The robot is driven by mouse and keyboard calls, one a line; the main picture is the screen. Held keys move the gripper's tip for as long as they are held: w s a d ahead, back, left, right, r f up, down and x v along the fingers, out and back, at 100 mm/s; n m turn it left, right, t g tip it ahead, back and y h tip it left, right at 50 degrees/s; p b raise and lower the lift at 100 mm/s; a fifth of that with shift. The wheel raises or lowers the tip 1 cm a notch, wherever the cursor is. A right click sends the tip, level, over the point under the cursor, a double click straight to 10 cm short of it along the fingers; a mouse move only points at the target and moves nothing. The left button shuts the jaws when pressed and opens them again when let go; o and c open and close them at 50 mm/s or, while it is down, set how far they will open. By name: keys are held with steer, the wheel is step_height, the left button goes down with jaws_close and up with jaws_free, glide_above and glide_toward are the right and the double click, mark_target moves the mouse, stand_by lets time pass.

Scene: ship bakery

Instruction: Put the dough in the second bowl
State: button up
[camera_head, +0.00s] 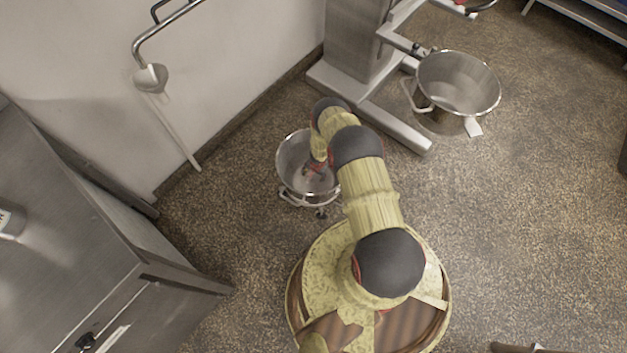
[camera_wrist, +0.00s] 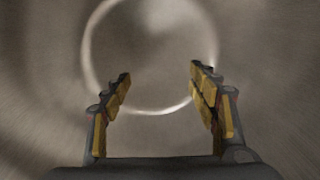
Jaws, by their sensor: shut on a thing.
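A steel bowl (camera_head: 292,150) with side handles stands on the floor left of my arm. My gripper (camera_head: 316,170) reaches down into it, mostly hidden by my arm. In the wrist view, my gripper (camera_wrist: 160,76) points at a blurred grey metal surface with a bright ring (camera_wrist: 88,62), apparently the bowl's inside. Its fingers are partly closed with a gap between them. What they hold cannot be made out, and no dough can be told apart in either view. A larger steel bowl (camera_head: 458,84) sits by the mixer stand at upper right and looks empty.
The mixer stand (camera_head: 352,70) has a foot (camera_head: 385,118) reaching along the floor between the two bowls. A steel cabinet (camera_head: 75,215) fills the left side. A pale wall (camera_head: 240,55) with a pipe (camera_head: 150,40) is behind. The floor (camera_head: 540,200) at right is clear.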

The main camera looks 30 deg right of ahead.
mark_target(314, 178)
steer(key=shift+w+f+b, duration=0.1)
steer(key=shift+f+b, duration=1.05)
steer(key=shift+f, duration=0.8)
steer(key=shift+r, duration=0.1)
steer(key=o, duration=2)
steer(key=shift+f, duration=0.2)
steer(key=shift+r, duration=0.1)
